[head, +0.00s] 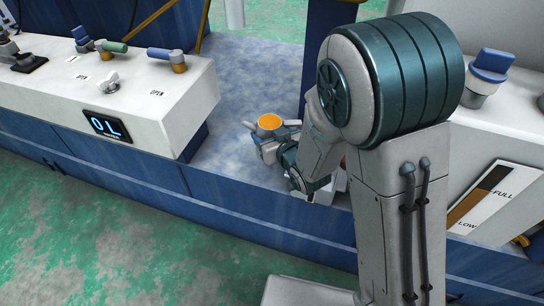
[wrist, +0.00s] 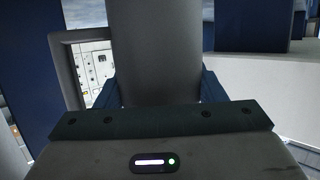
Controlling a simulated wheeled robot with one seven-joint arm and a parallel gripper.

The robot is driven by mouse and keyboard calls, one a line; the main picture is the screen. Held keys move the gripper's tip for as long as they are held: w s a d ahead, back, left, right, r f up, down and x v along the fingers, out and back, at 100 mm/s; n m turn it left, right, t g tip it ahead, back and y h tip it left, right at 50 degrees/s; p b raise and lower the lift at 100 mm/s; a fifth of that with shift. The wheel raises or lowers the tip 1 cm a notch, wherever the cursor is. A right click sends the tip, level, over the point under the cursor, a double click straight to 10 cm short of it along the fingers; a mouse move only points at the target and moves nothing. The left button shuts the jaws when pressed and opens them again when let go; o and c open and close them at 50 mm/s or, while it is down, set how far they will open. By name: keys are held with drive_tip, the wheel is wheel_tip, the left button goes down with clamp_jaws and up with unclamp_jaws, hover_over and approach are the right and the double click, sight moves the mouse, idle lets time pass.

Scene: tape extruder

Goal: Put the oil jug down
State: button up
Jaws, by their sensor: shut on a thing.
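The oil jug (head: 269,122) shows in the head view as a small grey vessel with a round orange top, over the blue-grey ledge between the white consoles. My gripper (head: 266,143) is shut on it. In the wrist view, a grey body that looks like the jug (wrist: 155,45) stands between my gripper's dark blue fingers (wrist: 157,88). The jug looks upright. My gripper and arm hide its lower part, so I cannot tell whether its base touches the ledge.
The ledge (head: 232,85) has free room behind and left of the jug. A white console (head: 150,115) with levers and a lit display stands at left. Another white console (head: 500,190) with a FULL/LOW gauge stands at right. A dark blue post (head: 316,60) rises behind.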

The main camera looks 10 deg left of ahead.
wheel_tip(320, 180, down, 4)
drive_tip(key=shift+s+r+b, duration=0.15)
drive_tip(key=shift+b, duration=0.4)
wheel_tip(320, 180, down, 4)
drive_tip(key=shift+d+r+b, duration=0.1)
drive_tip(key=shift+r+b, duration=0.05)
drive_tip(key=shift+b, duration=0.55)
clamp_jaws()
drive_tip(key=shift+r, duration=0.2)
drive_tip(key=o, duration=1.4)
unclamp_jaws()
drive_tip(key=shift+o, duration=0.2)
drive_tip(key=p+v, duration=0.1)
drive_tip(key=v, duration=0.1)
drive_tip(key=shift+s+d+r, duration=0.15)
drive_tip(key=shift+s+r, duration=0.05)
drive_tip(key=shift+r, duration=0.05)
drive_tip(key=shift+s+d+r+p, duration=0.1)
drive_tip(key=shift+s+r+p, duration=0.15)
drive_tip(key=shift+p, duration=1.4)
